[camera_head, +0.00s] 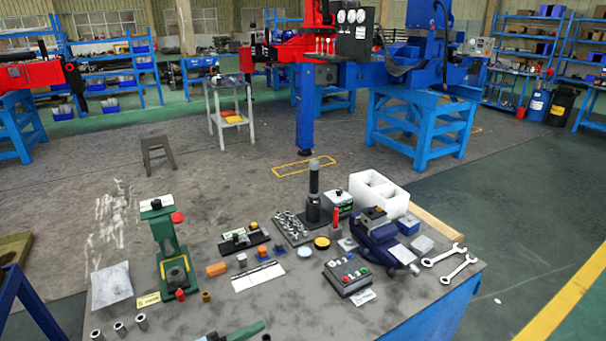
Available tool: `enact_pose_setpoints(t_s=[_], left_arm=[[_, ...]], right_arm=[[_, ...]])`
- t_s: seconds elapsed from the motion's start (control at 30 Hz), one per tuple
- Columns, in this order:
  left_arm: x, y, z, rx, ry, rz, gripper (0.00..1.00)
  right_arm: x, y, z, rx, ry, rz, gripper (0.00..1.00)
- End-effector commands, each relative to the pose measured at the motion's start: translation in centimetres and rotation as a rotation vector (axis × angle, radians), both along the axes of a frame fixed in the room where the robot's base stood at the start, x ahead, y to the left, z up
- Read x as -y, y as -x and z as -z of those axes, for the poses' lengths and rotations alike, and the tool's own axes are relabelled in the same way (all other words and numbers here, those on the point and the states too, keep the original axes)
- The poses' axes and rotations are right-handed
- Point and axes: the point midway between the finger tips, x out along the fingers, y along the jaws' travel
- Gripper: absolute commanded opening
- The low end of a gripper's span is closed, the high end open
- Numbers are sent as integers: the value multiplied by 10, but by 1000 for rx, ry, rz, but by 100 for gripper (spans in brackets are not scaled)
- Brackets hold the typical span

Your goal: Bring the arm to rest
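Neither of my grippers shows in the head view, and I see no part of my arms that I can be sure of. A workbench with a grey top (245,305) fills the lower middle of the view. On it stand a green press (163,240) at the left, a black control box with coloured buttons (348,276) and a dark blue vise (384,236) at the right. A green and grey object (240,333) is cut off by the bottom edge; I cannot tell what it is.
Two wrenches (452,262) lie near the bench's right edge. A white foam block (376,192) and a tray of small metal parts (291,228) stand farther back. A stool (157,152) and blue machine stands (415,125) are on the floor beyond. Floor at the right is mostly clear.

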Motion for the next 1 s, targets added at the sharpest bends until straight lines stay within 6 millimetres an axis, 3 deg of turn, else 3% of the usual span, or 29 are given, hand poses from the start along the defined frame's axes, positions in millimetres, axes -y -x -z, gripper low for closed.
enact_pose_setpoints(t_s=[0.27,0.37,0.6,0.7,0.8,1.0], left_arm=[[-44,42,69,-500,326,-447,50],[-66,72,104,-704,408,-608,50],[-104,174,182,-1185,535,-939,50],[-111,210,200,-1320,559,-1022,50],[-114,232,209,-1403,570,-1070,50],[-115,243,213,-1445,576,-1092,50]], right_arm=[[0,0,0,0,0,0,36],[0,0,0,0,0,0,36],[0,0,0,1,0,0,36],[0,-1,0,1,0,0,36],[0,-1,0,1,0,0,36],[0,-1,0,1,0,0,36]])
